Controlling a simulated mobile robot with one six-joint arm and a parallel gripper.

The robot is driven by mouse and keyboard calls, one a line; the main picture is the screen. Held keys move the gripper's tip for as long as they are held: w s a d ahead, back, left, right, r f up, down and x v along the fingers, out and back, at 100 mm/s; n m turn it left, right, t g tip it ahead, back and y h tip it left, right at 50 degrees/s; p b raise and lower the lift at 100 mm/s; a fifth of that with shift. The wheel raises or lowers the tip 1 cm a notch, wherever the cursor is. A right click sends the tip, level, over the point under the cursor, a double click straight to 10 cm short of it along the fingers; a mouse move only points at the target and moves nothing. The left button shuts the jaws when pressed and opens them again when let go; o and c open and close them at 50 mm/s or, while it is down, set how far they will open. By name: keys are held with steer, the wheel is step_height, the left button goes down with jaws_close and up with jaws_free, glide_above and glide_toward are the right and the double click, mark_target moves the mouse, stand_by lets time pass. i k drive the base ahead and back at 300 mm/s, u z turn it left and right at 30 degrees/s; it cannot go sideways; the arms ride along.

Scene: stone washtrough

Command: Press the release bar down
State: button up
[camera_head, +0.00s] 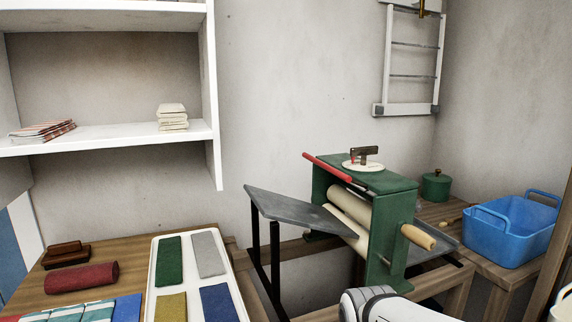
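A red bar (327,168), which looks like the release bar, is on the top left edge of a green mangle (393,183). It slants from upper left down to the right, and its left end sticks out past the frame. Two pale rollers (349,207) sit between the green side plates, and a wooden handle (418,237) sticks out to the right. A white dial with a dark knob (363,157) is on top. Part of my white arm shows at the bottom, in front of the mangle. My gripper is not in view.
A blue tub (509,231) and a green lidded pot (436,186) stand at right. A white tray (234,289) with coloured cloths lies at left. The space above the mangle is clear.

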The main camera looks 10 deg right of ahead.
mark_target(342, 176)
steer(key=u, duration=0.85)
steer(key=k, duration=1.2)
steer(key=z, duration=0.85)
steer(key=i, duration=1)
